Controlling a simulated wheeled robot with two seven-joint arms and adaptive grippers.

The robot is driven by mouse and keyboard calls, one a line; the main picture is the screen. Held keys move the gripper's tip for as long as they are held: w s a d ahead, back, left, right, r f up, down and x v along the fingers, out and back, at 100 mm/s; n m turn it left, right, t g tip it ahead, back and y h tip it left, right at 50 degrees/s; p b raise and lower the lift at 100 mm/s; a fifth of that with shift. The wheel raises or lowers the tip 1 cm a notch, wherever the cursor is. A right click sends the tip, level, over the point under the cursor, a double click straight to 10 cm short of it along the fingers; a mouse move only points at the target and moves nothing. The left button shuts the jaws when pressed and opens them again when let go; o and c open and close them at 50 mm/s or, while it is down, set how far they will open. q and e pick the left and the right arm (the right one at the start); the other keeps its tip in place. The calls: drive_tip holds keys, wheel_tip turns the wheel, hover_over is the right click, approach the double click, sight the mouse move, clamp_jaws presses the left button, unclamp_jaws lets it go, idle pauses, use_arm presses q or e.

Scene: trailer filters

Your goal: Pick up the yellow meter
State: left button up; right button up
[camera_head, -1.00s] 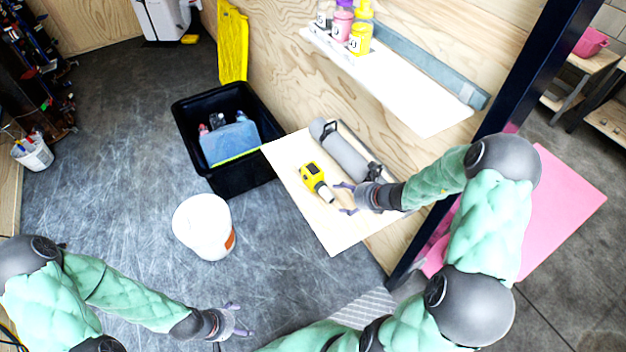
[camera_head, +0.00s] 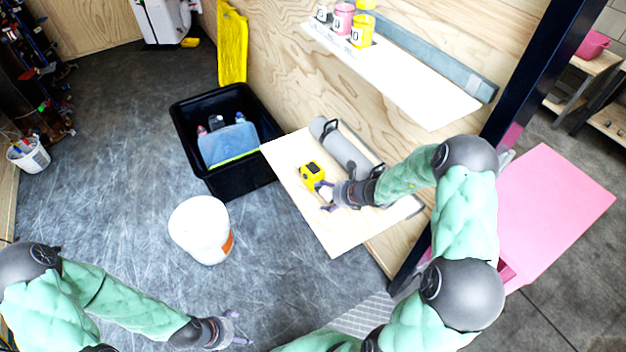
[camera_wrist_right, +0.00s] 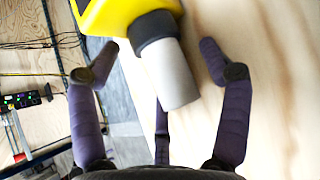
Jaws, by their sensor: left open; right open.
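The yellow meter (camera_head: 312,172) lies on the pale wooden shelf board (camera_head: 330,238), left of the grey cylinder. My right gripper (camera_head: 324,194) is at the meter's near end, with its fingers open. In the right wrist view, the meter's yellow body (camera_wrist_right: 110,14) is at the top, and its dark collar and grey barrel (camera_wrist_right: 172,72) reach down between the two open fingers of that gripper (camera_wrist_right: 165,60). I see no firm contact on both sides. My left gripper (camera_head: 238,328) is open and empty over the floor at the bottom.
A grey cylinder (camera_head: 345,150) with dark handles lies just behind the meter. A black bin (camera_head: 190,140) with bottles and a white bucket (camera_head: 200,230) stand left of the board. A dark post (camera_head: 535,75) stands at right.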

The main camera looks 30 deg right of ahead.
clamp_jaws()
drive_tip(key=shift+r, duration=0.1)
